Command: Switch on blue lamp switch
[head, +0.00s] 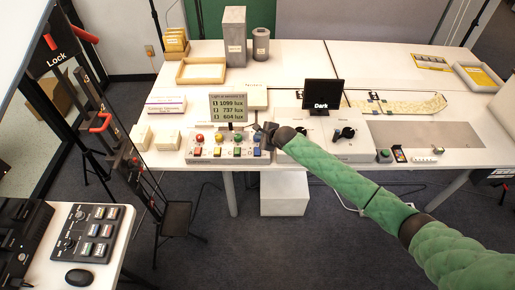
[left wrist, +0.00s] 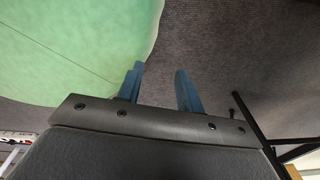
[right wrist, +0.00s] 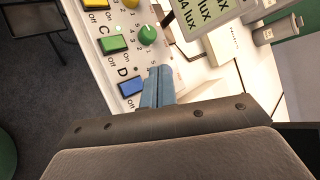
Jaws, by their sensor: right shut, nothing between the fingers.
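The blue lamp switch (right wrist: 131,87) is the blue rocker in the row marked D in the right wrist view. In the head view the blue switch (head: 256,152) is at the right end of the lamp panel (head: 207,159). My right gripper (head: 262,130) is shut and empty over that end of the panel. In the right wrist view its fingertips (right wrist: 159,72) are together, just right of the blue switch; I cannot tell whether they touch the panel. My left gripper (left wrist: 158,82) is open and empty, away from the panel, with dark floor behind it.
Red, yellow and green switches (right wrist: 114,43) sit along the same panel, with round knobs (right wrist: 147,35) beside them. A lux display (head: 228,107) stands behind it, reading 1099, 737 and 604. A dark screen (head: 321,94) and black knobs (head: 344,132) are to the right.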

